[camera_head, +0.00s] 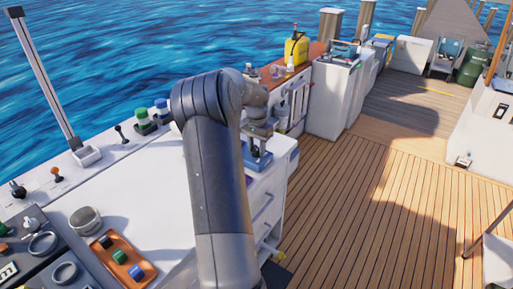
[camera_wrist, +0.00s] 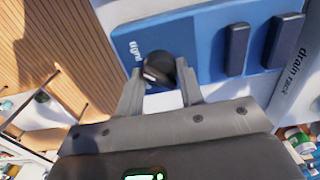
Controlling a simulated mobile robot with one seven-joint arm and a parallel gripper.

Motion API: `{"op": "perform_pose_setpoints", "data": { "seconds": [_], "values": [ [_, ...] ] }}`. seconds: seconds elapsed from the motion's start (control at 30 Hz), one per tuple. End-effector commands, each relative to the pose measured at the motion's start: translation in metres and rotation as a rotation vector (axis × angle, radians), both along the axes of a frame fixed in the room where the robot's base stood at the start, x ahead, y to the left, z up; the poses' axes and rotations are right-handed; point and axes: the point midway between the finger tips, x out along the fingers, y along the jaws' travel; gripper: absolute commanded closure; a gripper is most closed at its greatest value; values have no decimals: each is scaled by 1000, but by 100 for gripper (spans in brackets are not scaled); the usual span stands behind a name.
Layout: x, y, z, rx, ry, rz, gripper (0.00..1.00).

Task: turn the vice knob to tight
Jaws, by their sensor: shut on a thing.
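The knob (camera_wrist: 158,69) is black and round, on a blue panel (camera_wrist: 205,45) in the wrist view. My gripper (camera_wrist: 160,84) is shut on the knob, with one grey finger on each side of it. Small white lettering is on the panel just left of the knob, partly cut off and hard to read. In the head view, my arm reaches over the white counter and its end is above a small blue unit (camera_head: 258,157). The knob and fingertips are hidden there.
Two dark upright bars (camera_wrist: 237,48) stand on the blue panel right of the knob. The counter (camera_head: 130,185) holds several knobs and buttons. Wooden deck (camera_head: 370,215) lies open to the right.

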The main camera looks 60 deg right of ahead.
Motion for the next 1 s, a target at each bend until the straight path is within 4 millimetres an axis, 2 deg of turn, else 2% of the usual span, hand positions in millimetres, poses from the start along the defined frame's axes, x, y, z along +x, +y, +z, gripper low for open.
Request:
{"op": "perform_pose_setpoints", "data": {
  "seconds": [0.27,0.3,0.53,0.83,1.0],
  "values": [
    [0,0,1,-2,-1,0,88],
    [0,0,1,-2,-1,0,62],
    [0,0,0,-1,0,1,44],
    [0,0,4,-1,-1,1,44],
    [1,-1,29,-4,-3,1,44]
  ]
}}
